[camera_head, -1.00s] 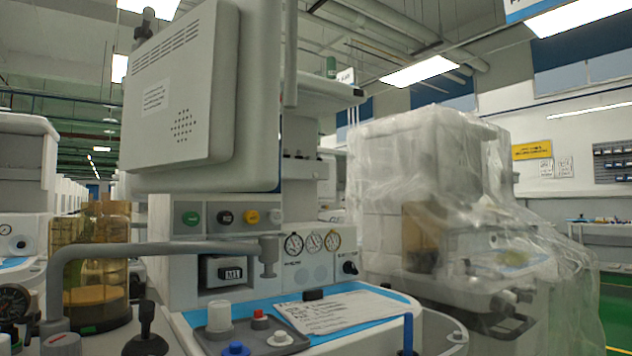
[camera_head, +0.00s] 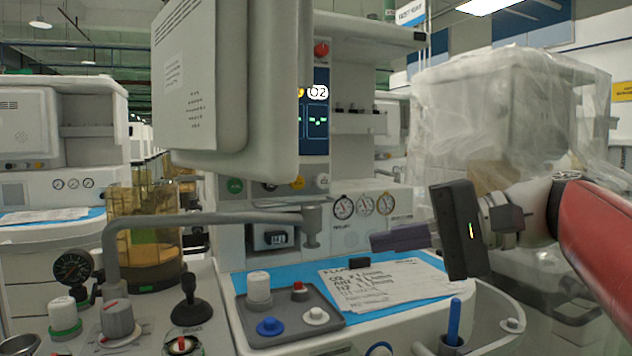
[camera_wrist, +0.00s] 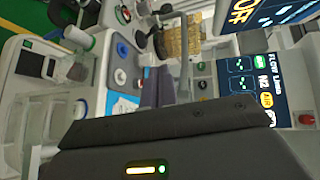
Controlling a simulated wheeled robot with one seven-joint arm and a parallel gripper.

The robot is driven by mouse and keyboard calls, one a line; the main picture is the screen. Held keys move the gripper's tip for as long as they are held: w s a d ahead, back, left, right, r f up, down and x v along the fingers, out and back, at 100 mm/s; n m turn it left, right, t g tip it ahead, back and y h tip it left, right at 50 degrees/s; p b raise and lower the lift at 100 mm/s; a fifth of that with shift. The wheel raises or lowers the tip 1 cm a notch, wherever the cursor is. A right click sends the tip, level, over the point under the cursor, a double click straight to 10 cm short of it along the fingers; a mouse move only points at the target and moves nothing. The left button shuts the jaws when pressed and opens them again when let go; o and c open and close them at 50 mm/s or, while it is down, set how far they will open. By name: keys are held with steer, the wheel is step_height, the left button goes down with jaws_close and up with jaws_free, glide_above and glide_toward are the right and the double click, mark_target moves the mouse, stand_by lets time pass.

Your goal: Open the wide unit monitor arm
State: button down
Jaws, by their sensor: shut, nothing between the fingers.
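The large grey monitor (camera_head: 205,85) hangs at the upper middle of the head view, its vented back and side edge facing me. The arm that bears it is hidden from me. A screen (camera_head: 315,112) shows just right of its edge. My gripper (camera_head: 380,241) is at the right of the monitor, lower down, above the blue worktop. Its fingers are shut and empty, pointing left, apart from the monitor. In the wrist view the fingers (camera_wrist: 155,88) show above the dark gripper body. A panel with "OFF" lettering (camera_wrist: 262,14) is at the top right there.
A bent grey tube (camera_head: 215,218) crosses in front of the unit. The worktop holds a paper sheet (camera_head: 385,285) and a tray of knobs (camera_head: 285,310). A plastic-wrapped cart (camera_head: 500,110) stands behind my arm. Another cart (camera_head: 60,150) stands at left.

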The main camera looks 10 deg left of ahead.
step_height(320, 180, up, 9)
steer(key=w+d+n+g+y+p, duration=0.1)
steer(key=n+g+y, duration=0.2)
steer(key=shift+s+a, duration=0.7)
steer(key=shift+a, duration=1.35)
steer(key=shift+s+a, duration=0.65)
steer(key=shift+a, duration=1.4)
steer(key=shift+s+a, duration=0.7)
steer(key=shift+a, duration=1.35)
